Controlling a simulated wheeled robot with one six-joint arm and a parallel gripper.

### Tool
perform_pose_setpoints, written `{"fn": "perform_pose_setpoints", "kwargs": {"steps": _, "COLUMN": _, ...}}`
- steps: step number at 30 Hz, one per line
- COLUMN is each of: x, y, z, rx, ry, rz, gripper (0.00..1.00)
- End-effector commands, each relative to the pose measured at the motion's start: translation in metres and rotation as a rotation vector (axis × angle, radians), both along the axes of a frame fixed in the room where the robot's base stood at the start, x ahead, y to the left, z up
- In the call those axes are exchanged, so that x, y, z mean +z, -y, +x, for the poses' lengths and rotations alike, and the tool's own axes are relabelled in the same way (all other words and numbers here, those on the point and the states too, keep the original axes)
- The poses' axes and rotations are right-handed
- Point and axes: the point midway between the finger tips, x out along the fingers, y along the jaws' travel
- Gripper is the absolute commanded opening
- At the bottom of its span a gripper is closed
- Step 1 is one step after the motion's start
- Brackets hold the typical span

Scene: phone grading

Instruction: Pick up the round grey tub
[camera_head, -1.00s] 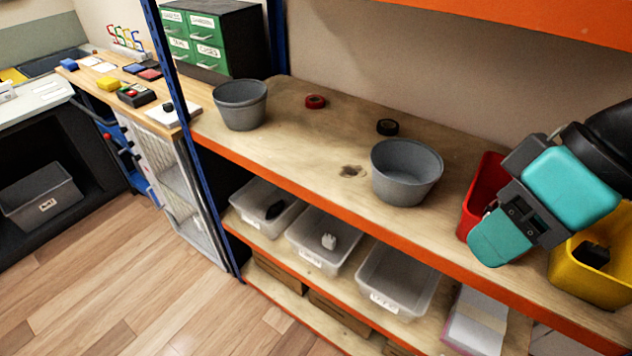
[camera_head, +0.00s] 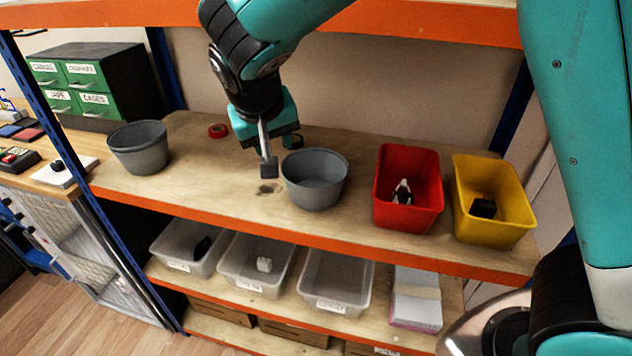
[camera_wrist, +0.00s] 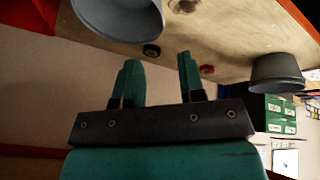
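Two round grey tubs stand upright on the wooden shelf. The right tub (camera_head: 314,180) is next to the red bin; the left tub (camera_head: 138,148) is near the shelf's left post. Both look empty from what I see of their insides. My gripper (camera_head: 268,166) points down, just left of the right tub, apart from it as far as I can tell. In the wrist view my gripper (camera_wrist: 158,66) has its two fingers spread with nothing between them. The right tub (camera_wrist: 118,14) shows there at upper left, cut by the edge, and the left tub (camera_wrist: 277,74) at right.
A red bin (camera_head: 385,216) and a yellow bin (camera_head: 470,228) stand right of the tubs. A red tape roll (camera_head: 218,131) and a dark roll (camera_head: 292,141) lie behind. Green drawers (camera_head: 70,80) stand at left. An orange-edged shelf (camera_head: 420,28) hangs above.

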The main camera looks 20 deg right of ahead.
Motion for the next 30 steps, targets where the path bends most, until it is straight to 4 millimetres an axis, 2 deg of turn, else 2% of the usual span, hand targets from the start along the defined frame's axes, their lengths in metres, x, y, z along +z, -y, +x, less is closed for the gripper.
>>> {"fn": "perform_pose_setpoints", "kwargs": {"steps": 3, "x": -0.024, "y": 0.008, "z": 0.010, "rx": -0.003, "ry": -0.007, "rz": -0.003, "gripper": 0.37}}
{"fn": "perform_pose_setpoints", "kwargs": {"steps": 9, "x": -0.059, "y": 0.014, "z": 0.024, "rx": -0.001, "ry": -0.005, "rz": -0.001, "gripper": 0.37}}
{"fn": "perform_pose_setpoints", "kwargs": {"steps": 17, "x": -0.076, "y": 0.018, "z": 0.031, "rx": 0.001, "ry": -0.004, "rz": 0.000, "gripper": 0.37}}
{"fn": "perform_pose_setpoints", "kwargs": {"steps": 25, "x": -0.110, "y": 0.025, "z": 0.046, "rx": 0.001, "ry": -0.005, "rz": 0.000, "gripper": 0.37}}
{"fn": "perform_pose_setpoints", "kwargs": {"steps": 30, "x": -0.119, "y": 0.026, "z": 0.050, "rx": 0.003, "ry": -0.002, "rz": 0.002, "gripper": 0.37}}
